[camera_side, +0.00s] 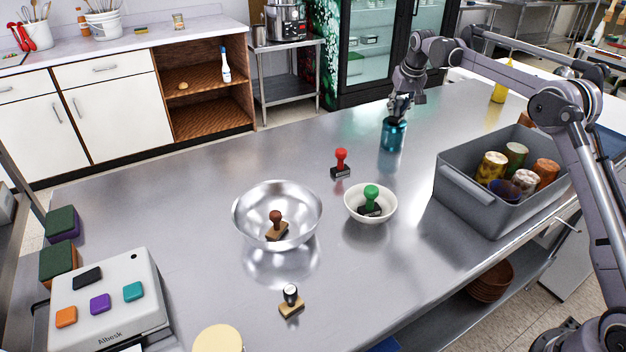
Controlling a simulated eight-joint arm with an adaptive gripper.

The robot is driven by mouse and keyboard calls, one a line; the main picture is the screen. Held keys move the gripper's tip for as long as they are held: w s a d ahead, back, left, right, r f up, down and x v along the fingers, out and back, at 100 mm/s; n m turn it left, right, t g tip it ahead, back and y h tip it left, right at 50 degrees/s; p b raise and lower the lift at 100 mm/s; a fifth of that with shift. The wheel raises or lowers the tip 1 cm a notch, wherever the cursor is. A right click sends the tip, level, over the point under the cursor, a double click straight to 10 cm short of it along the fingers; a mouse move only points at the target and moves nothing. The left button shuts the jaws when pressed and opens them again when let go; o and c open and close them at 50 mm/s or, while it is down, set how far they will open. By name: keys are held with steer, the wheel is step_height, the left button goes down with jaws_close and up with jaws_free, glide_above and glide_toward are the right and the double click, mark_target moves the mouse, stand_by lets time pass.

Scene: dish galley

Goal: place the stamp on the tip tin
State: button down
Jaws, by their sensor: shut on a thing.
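My gripper (399,108) is at the far side of the steel table, pointing down right over a teal metallic tin (393,137), which I take for the tip tin. It is shut on a small dark thing at the tin's top, most likely the stamp, mostly hidden by the fingers. I cannot tell if it touches the tin. Other stamps stand apart: a red one (341,160) on the table, a green one (371,198) in a white bowl (352,212), a brown one (276,220) in a steel bowl (245,222), and a black-handled one (291,297) near the front.
A grey crate (470,205) with several cans stands at the right. A white device (125,285) with coloured buttons is at the left front. A yellow bottle (501,85) stands at the far right. The table (200,185) is clear left of the steel bowl.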

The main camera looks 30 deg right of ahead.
steer(key=shift+f, duration=0.1)
steer(key=c, duration=1)
jaws_free()
steer(key=shift+c, duration=0.2)
steer(key=v, duration=1.2)
steer(key=s+a+r+n, duration=0.1)
steer(key=s+a+r, duration=0.2)
steer(key=s+a, duration=0.35)
steer(key=s+a+f+n+t, duration=0.1)
steer(key=s+a+f, duration=0.2)
steer(key=s, duration=0.6)
steer(key=s+a+f+n+t+y, duration=0.1)
steer(key=s+a+f, duration=0.3)
steer(key=s, duration=0.6)
steer(key=s+a+f+n+t, duration=0.1)
steer(key=s+a+f, duration=0.3)
steer(key=s, duration=0.5)
step_height(320, 180, down, 3)
steer(key=shift+s+a+r+y, duration=0.2)
steer(key=shift+a+y, duration=0.05)
steer(key=shift+y, duration=0.15)
